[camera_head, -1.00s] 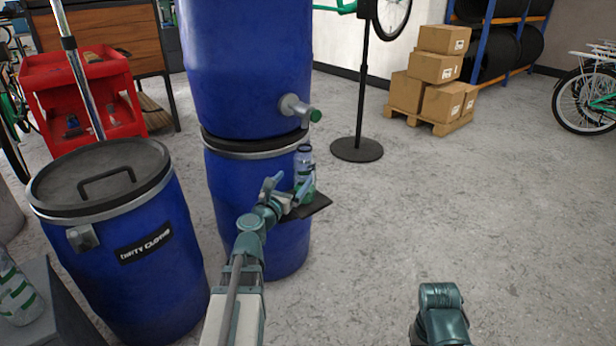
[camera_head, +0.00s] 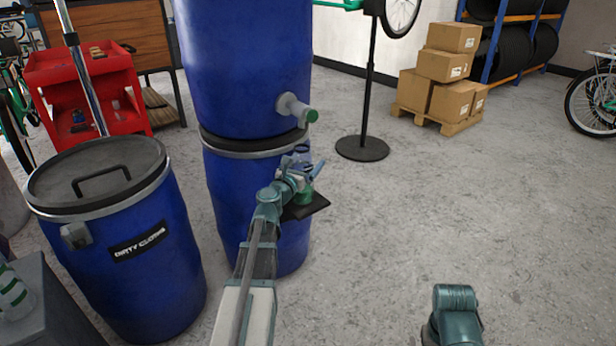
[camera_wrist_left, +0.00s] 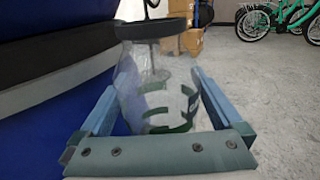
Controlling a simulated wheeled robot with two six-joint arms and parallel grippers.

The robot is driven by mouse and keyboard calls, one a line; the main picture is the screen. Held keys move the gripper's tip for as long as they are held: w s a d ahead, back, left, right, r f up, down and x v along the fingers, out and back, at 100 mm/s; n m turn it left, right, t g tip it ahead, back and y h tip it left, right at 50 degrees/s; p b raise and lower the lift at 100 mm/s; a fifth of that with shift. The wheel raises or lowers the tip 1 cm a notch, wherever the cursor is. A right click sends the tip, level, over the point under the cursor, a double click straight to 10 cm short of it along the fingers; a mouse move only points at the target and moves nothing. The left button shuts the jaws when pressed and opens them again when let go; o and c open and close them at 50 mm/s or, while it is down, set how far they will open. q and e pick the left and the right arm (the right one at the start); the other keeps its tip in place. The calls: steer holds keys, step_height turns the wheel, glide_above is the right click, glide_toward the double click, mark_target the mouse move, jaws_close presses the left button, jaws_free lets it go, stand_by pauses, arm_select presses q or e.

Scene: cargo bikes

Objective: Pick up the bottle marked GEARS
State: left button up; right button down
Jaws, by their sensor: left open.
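A clear bottle (camera_head: 305,196) with green at its lower part stands on a small black shelf (camera_head: 312,208) at the front of the lower blue drum, under the tap. My left gripper (camera_head: 304,168) is open at the bottle and hides much of it in the head view. In the left wrist view the bottle (camera_wrist_left: 155,85) stands upright between the two open fingers (camera_wrist_left: 155,95), with a dark cap and green markings. I cannot read any lettering on it. Only a teal link of my right arm shows; its gripper is out of view.
The tap (camera_head: 298,108) of the upper blue drum (camera_head: 240,60) sticks out just above the bottle. A drum marked DIRTY CLOTHS (camera_head: 165,270) stands to the left. Another green-banded bottle (camera_head: 12,292) is at the left edge.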

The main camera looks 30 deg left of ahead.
arm_select(q)
steer(key=c, duration=1.5)
steer(key=shift+r, duration=0.2)
